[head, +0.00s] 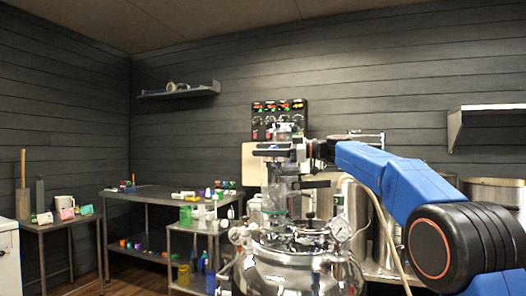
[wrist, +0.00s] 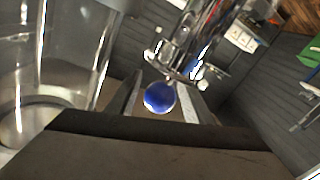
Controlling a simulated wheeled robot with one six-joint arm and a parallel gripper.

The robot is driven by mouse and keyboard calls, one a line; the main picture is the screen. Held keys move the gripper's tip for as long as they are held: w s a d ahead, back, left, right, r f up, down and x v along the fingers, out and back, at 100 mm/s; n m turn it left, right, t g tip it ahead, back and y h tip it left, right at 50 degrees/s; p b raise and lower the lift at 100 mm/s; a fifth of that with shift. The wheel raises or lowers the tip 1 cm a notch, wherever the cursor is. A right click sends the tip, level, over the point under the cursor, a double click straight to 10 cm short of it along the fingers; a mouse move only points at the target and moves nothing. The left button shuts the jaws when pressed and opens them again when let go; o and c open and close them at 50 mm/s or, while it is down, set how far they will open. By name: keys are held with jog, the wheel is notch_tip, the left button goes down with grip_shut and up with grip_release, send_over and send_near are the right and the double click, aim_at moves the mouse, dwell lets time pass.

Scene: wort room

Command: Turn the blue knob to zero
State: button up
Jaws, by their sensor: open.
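The blue knob (wrist: 159,97) is round and glossy and shows near the middle of the wrist view. My gripper (wrist: 162,88) is open, with one finger to the left of the knob and one to the right. A gap seems to show on each side, but I cannot tell how deep the knob sits between the fingers. Its pointer or zero mark cannot be made out. In the head view my gripper (head: 270,152) is over the steel vessel (head: 290,270), near its glass column. The knob cannot be picked out there.
A clear glass cylinder (wrist: 60,60) stands close on the left in the wrist view. A pressure gauge (head: 340,229) and several fittings crowd the vessel lid. A dark control panel (head: 279,118) is on the back wall. Tables with small items stand at left.

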jog(key=s+d, duration=0.2)
jog(key=d, duration=1.5)
jog(key=shift+s, duration=0.15)
jog(key=shift+s+a, duration=0.1)
